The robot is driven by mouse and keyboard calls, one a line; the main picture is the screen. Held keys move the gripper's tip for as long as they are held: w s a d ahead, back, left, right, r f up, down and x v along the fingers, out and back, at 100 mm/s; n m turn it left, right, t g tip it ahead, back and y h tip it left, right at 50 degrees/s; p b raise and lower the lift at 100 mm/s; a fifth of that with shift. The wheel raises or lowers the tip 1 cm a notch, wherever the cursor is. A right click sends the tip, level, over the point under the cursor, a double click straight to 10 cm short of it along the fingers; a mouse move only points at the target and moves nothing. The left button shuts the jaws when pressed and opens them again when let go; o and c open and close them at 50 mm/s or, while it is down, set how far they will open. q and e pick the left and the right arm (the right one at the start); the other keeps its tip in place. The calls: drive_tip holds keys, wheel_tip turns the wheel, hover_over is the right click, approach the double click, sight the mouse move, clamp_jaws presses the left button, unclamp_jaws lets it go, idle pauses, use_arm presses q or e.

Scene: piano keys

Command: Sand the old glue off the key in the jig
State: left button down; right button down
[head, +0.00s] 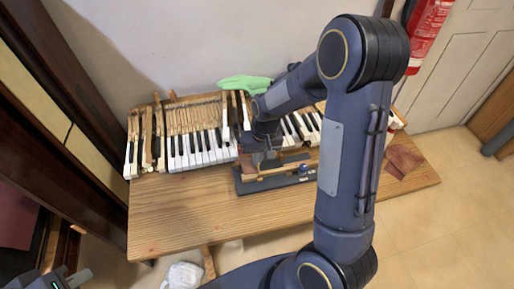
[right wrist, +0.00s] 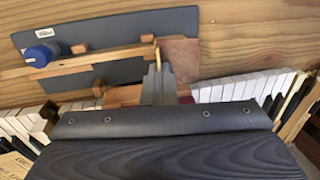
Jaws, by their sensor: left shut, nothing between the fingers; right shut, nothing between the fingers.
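The jig, a dark grey base (head: 246,187), lies on the wooden table in front of the keyboard. A long pale wooden key (head: 275,173) lies across it; the key also shows in the right wrist view (right wrist: 105,60). My right gripper (head: 261,160) is over the left part of the jig, partly hidden by its own arm. In the right wrist view its shut fingers (right wrist: 156,72) point at the key's end, beside a reddish-brown flat piece (right wrist: 180,55); contact cannot be told. Any glue is too small to make out. My left gripper (head: 75,278) is shut at the lower left, away from the table.
The keyboard (head: 190,145) runs behind, with a green cloth (head: 244,84) on top. The table's front left (head: 180,215) is clear.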

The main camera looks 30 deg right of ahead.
wheel_tip(320, 180, up, 3)
drive_tip(key=shift+f+p, duration=0.1)
drive_tip(key=shift+p, duration=0.75)
